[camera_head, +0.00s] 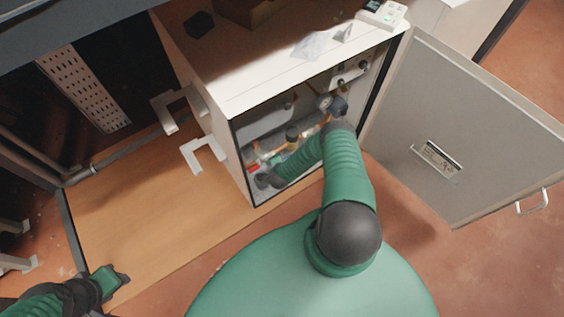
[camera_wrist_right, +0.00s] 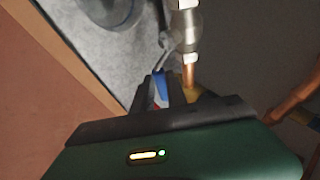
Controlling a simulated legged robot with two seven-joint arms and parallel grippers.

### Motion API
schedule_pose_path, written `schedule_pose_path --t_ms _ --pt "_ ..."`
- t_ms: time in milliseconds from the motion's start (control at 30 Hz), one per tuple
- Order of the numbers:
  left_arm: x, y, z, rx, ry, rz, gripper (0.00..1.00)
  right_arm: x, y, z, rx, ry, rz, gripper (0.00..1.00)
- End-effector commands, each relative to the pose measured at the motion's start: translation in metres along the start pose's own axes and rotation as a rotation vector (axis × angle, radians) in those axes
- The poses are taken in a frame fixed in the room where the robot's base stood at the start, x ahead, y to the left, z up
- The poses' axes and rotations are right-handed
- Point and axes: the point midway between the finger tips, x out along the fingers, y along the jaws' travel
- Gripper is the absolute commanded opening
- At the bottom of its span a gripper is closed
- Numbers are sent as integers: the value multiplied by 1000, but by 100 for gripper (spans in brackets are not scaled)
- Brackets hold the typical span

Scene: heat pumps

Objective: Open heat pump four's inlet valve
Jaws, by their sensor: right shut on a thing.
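The white heat pump cabinet (camera_head: 225,150) stands open, with its grey door (camera_head: 430,110) swung out to the right. My right arm reaches into the cabinet, and my right gripper (camera_head: 268,181) is low at its left side. In the right wrist view, my right gripper (camera_wrist_right: 157,84) is shut on a blue valve handle (camera_wrist_right: 161,86). A copper pipe (camera_wrist_right: 189,75) runs beside it, and a brass part (camera_wrist_right: 190,93) is partly hidden behind the fingers. My left gripper (camera_head: 122,278) is at the lower left, away from the cabinet; its jaws cannot be made out.
Pipes and a blue-grey round part (camera_head: 337,104) fill the cabinet. White brackets (camera_head: 204,153) stick out on its left side. A small device (camera_head: 382,13) and a clear bag (camera_head: 312,45) lie on top. The wooden board (camera_head: 150,210) at left is mostly clear.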

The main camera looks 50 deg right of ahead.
Motion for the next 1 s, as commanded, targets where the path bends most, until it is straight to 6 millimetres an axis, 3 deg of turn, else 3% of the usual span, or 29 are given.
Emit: schedule_pose_path --t_ms 500,533,667,1000 --pt "-1 0 0 0 0 0 36 -1 -1 4 -15 8 -7 0" --pt "-1 0 0 0 0 0 36 -1 -1 4 -15 8 -7 20" --pt "-1 0 0 0 0 0 36 -1 -1 3 -13 10 -6 37" --pt "-4 0 -1 0 0 0 36 -4 -1 1 -11 13 -5 39"
